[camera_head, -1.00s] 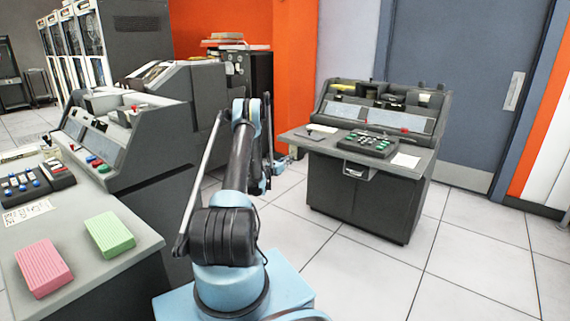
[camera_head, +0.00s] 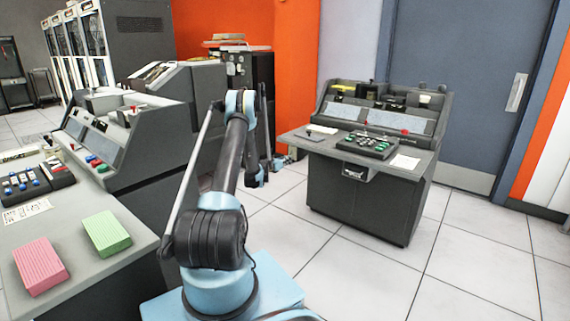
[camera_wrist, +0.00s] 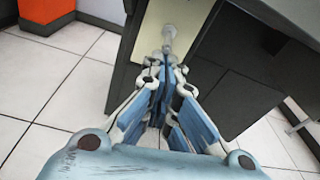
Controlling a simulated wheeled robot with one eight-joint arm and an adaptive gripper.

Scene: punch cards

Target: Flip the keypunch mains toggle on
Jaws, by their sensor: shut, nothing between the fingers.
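The keypunch appears to be the dark grey desk console (camera_head: 365,200) at the right of the head view, with green keys on top. In the wrist view, a pale knobbed lever (camera_wrist: 168,32) stands against a cream panel (camera_wrist: 190,22) on a dark cabinet. It looks like the mains toggle, but its on or off position is unclear. My gripper (camera_wrist: 166,56) is shut and empty, its fingertips pointing at this lever. I cannot tell whether they touch it. In the head view my gripper (camera_head: 283,161) is small, left of the console.
A grey counter (camera_head: 95,275) at the left holds a pink block (camera_head: 40,265) and a green block (camera_head: 106,233). A large grey machine (camera_head: 150,150) stands behind my arm at left. Tiled floor (camera_head: 480,265) is clear in front of the console and to its right.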

